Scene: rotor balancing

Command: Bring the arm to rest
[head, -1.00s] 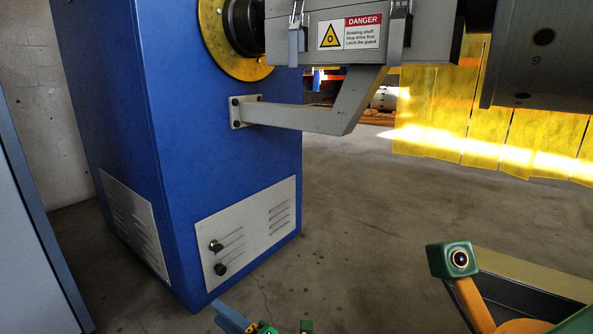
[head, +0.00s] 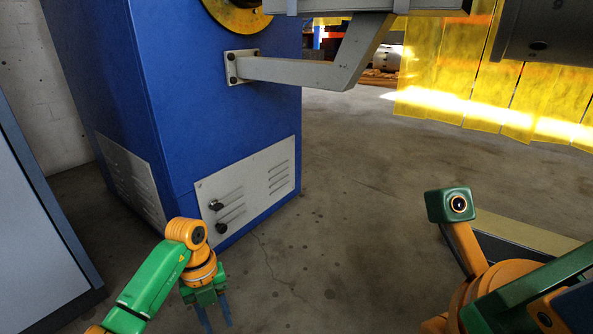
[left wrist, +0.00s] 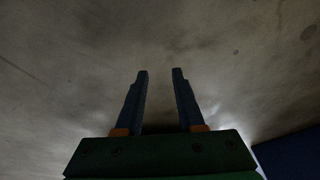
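My left arm, green and orange, comes in at the lower left of the head view. Its left gripper (head: 215,315) points down over bare floor, in front of the blue cabinet. In the left wrist view the two dark blue fingers of the left gripper (left wrist: 159,75) stand apart with only floor between them, so it is open and empty. My right arm shows in green and orange at the lower right of the head view. Its gripper is not in view.
The blue cabinet (head: 225,110) has vented panels with two dark knobs. A grey bracket (head: 300,72) juts right from it. Yellow strip curtains (head: 440,80) hang at the upper right. A grey cabinet (head: 40,215) stands at the left edge. The concrete floor (head: 340,210) between is clear.

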